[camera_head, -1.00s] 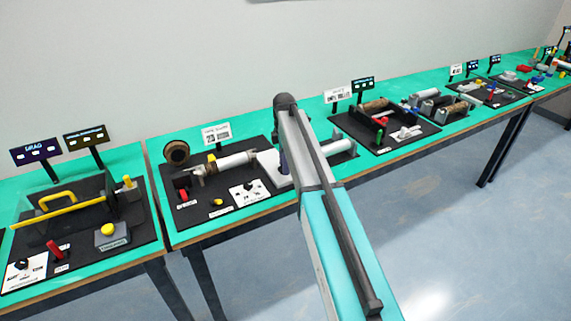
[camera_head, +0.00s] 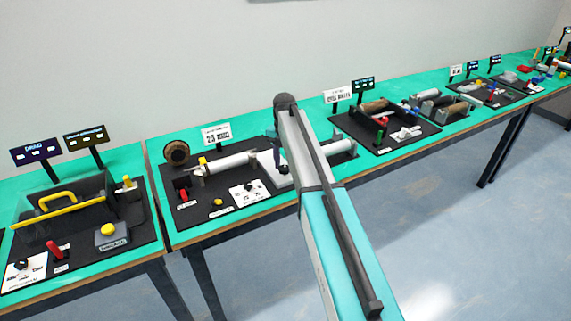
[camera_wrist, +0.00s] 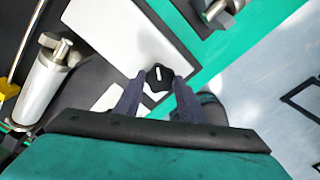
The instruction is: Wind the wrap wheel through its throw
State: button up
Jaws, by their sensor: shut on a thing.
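A black round knob with a white pointer mark (camera_wrist: 158,77), which looks like the wrap wheel, sits at the edge of a white plate (camera_wrist: 130,25) in the wrist view. My gripper (camera_wrist: 156,92) has its two dark fingers on either side of the knob and is shut on it. In the head view my arm covers most of the gripper and the knob; the white plate (camera_head: 266,163) shows partly beside the arm.
A pale roller (camera_head: 232,163) lies left of the plate and also shows in the wrist view (camera_wrist: 42,90). A dial card (camera_head: 248,191), red lever (camera_head: 183,195) and yellow button (camera_head: 217,201) stand nearby. Other stations line the green bench (camera_head: 150,160).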

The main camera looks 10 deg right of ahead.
jog(key=shift+w+r+n+p, duration=0.2)
jog(key=shift+n+p, duration=0.4)
jog(key=shift+n, duration=0.5)
jog(key=shift+r+n+p, duration=0.15)
jog(key=shift+n+p, duration=0.55)
jog(key=shift+p, duration=0.5)
jog(key=n+p, duration=0.1)
jog(key=p, duration=0.2)
jog(key=shift+f+n+p, duration=0.2)
jog(key=shift+n+p, duration=0.3)
jog(key=shift+p, duration=0.45)
jog(key=shift+a, duration=0.1)
jog(key=o, duration=1)
jog(key=shift+f, duration=0.1)
jog(key=shift+o, duration=0.2)
jog(key=shift+s, duration=0.1)
